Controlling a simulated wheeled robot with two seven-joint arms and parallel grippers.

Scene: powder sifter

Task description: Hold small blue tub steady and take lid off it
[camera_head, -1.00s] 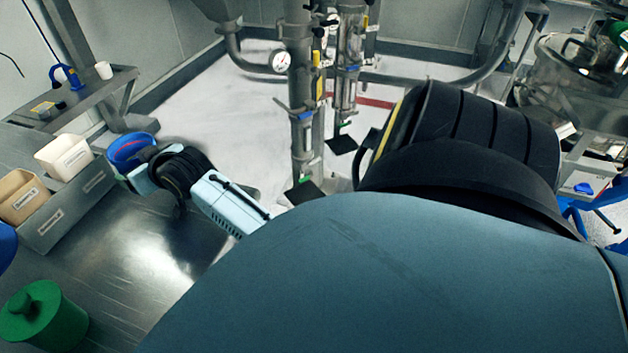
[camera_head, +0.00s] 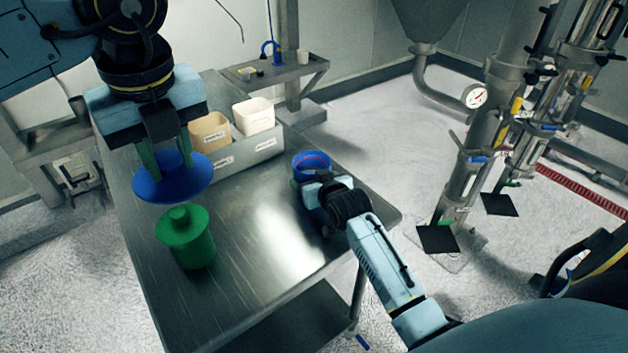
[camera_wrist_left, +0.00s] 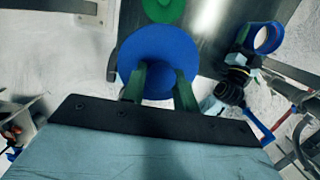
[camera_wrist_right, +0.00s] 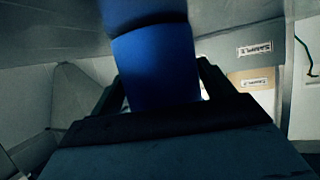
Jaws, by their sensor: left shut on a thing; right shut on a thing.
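The small blue tub (camera_head: 311,166) stands near the right edge of the steel table, its open top facing up. My right gripper (camera_head: 316,184) is shut on its near side. In the right wrist view the tub's blue wall (camera_wrist_right: 155,65) fills the space between the fingers. My left gripper (camera_head: 166,158) is shut on the round blue lid (camera_head: 172,184), held in the air at the left, well apart from the tub. In the left wrist view the lid (camera_wrist_left: 157,56) hangs flat below the green fingers.
A green lidded container (camera_head: 186,240) stands on the table (camera_head: 245,245), close to the lid in the picture. A grey rack (camera_head: 255,150) at the back holds a tan bin (camera_head: 210,133) and a white bin (camera_head: 253,117). The table's middle is clear. Steel pipes (camera_head: 480,150) stand at right.

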